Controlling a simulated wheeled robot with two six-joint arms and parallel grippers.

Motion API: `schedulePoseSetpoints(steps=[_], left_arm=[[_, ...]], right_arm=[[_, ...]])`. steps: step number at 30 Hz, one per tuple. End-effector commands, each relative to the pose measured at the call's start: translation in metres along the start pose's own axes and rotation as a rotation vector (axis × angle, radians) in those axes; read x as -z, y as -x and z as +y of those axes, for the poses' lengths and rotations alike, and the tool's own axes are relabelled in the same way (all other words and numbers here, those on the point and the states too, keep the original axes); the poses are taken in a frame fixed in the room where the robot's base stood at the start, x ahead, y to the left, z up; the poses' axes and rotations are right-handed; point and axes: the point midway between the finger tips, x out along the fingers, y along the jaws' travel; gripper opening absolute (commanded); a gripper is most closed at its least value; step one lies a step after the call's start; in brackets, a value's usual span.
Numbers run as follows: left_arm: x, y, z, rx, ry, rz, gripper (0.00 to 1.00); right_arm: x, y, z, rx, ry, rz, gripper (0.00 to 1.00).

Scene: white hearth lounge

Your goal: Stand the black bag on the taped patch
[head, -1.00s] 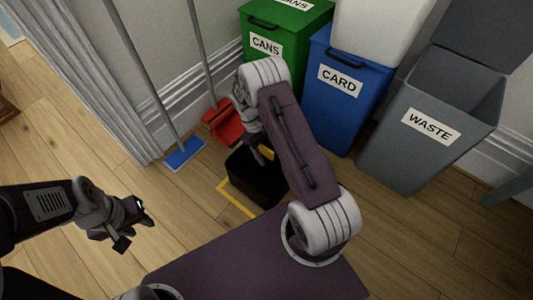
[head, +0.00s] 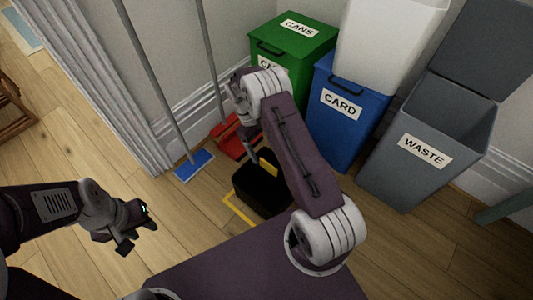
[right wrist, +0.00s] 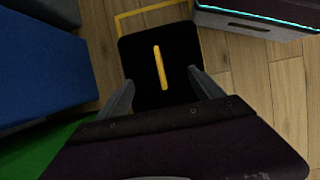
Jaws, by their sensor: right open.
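The black bag (head: 259,190) with a yellow handle is upright at the taped patch, below my right gripper. From above, the bag (right wrist: 180,45) covers much of the patch, and yellow tape (right wrist: 150,11) shows beyond its far edge and at both far corners. In the head view the tape (head: 238,208) shows along the bag's lower left side; the rest is hidden. My right gripper (right wrist: 162,92) is open, its fingers apart on either side of the bag's near part, with the handle between and ahead of them. My left gripper (head: 136,229) is open and empty over bare floor.
Behind stand a green cans bin (head: 293,45), a blue card bin (head: 335,130) and an open grey waste bin (head: 400,180). A blue broom head (head: 194,166) and a red dustpan (head: 228,140) lie close behind the bag.

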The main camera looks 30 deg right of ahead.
Motion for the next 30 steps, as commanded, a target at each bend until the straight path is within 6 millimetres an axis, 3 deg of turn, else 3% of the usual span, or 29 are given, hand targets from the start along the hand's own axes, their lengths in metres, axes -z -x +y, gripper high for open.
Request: schedulePoseSetpoints(steps=[7,10,15,21,25,30], left_arm=[[0.0,0.003,0.0,0.0,0.0,0.0,0.36],[0.0,0.003,0.0,0.0,0.0,-0.001,0.36],[0.0,0.003,0.0,0.0,0.0,0.0,0.36],[0.0,0.002,0.0,0.0,0.0,0.0,0.36],[0.0,0.003,0.0,0.0,0.0,0.0,0.36],[0.0,0.003,0.0,0.0,0.0,0.0,0.36]], right_arm=[[-0.002,0.01,-0.002,0.0,-0.006,0.011,0.76],[-0.014,0.031,-0.014,0.001,-0.044,0.07,0.76],[-0.067,0.072,-0.057,0.023,-0.186,0.256,0.76],[-0.136,0.078,-0.104,0.061,-0.352,0.436,0.76],[-0.157,0.072,-0.117,0.075,-0.405,0.486,0.76],[-0.161,0.071,-0.119,0.078,-0.415,0.494,0.76]])
